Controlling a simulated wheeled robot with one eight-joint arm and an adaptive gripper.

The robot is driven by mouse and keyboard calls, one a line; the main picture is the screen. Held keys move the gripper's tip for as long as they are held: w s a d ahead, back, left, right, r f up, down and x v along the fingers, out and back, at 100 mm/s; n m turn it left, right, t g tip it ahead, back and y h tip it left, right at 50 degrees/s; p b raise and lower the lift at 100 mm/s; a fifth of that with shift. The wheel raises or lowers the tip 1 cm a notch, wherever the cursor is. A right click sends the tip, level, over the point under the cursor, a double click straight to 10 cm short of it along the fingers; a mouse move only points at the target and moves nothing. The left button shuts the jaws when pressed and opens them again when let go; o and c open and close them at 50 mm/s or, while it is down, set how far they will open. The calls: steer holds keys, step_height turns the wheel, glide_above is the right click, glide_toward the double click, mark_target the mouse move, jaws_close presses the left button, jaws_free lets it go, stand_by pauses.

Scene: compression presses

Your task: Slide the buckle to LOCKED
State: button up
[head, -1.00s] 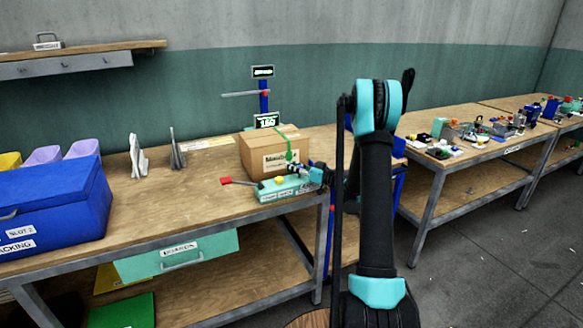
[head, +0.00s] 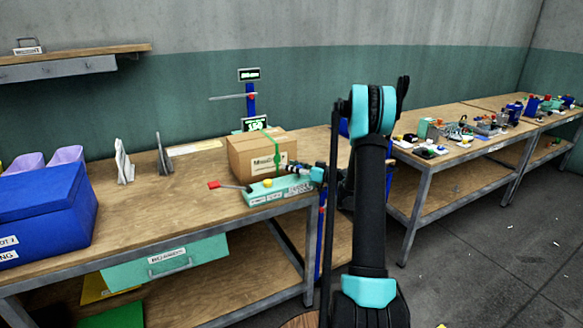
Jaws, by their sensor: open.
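A cardboard box (head: 245,158) with a white label stands on the near workbench. A green strap (head: 277,150) runs over its top and down its front. A small green piece on the strap at the front, which looks like the buckle (head: 279,166), sits left of my gripper. Its lettering and slide position are too small to read. My gripper (head: 289,168) is open in front of the box's right front side, close to the strap. Whether it touches the buckle I cannot tell. A teal base (head: 272,195) with a yellow button and a red-tipped lever lies below it.
A blue bin (head: 45,213) stands on the left of the workbench (head: 165,205). Pale upright pieces (head: 123,163) and a post with displays (head: 251,103) stand behind. A second bench (head: 455,165) with many small items is at the right. The bench middle is clear.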

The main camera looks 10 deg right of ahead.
steer(key=v, duration=1.2)
steer(key=s+a+f+m+g+h, duration=0.1)
steer(key=s+a+m+g+h, duration=0.4)
steer(key=s+a, duration=0.9)
steer(key=s+d+f+m+h, duration=0.1)
steer(key=s+d+h, duration=0.1)
steer(key=s, duration=0.5)
steer(key=s+d+f+m+g+h, duration=0.1)
steer(key=s+h, duration=0.3)
steer(key=s, duration=0.4)
steer(key=s+d+f+m+h, duration=0.1)
steer(key=s+d+f+h, duration=0.2)
steer(key=s, duration=0.5)
steer(key=shift+f+g, duration=0.2)
steer(key=shift+g, duration=0.2)
